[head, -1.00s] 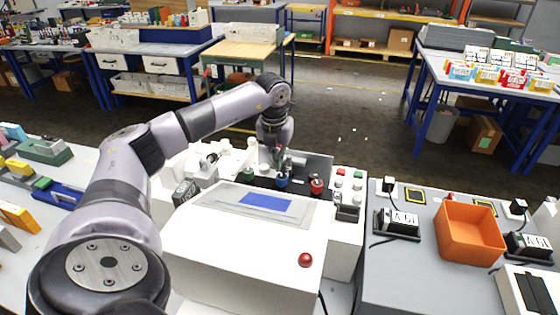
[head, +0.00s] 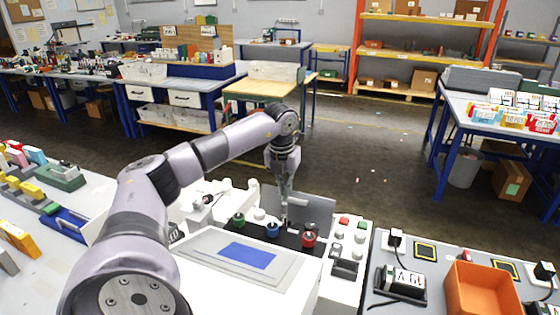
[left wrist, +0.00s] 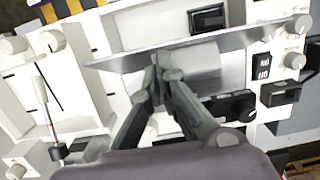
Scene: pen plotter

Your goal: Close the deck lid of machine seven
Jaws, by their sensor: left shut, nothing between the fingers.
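The white machine (head: 240,292) stands at the front centre, with a blue rectangle (head: 248,256) on its sloped top; I cannot read a number on it. A grey panel (head: 312,211), which looks like the deck lid, stands raised behind a row of green, blue and red knobs. My left gripper (head: 284,218) points down in front of this panel, close to the blue knob (head: 272,229). In the left wrist view the gripper (left wrist: 164,66) is shut and empty, its fingertips overlapping the thin grey plate (left wrist: 115,63); contact is unclear. My right gripper is out of view.
Right of the lid is a control strip with buttons (head: 344,223). An orange bin (head: 483,293) and a black boxed device (head: 402,284) sit on the grey bench to the right. Open floor lies behind.

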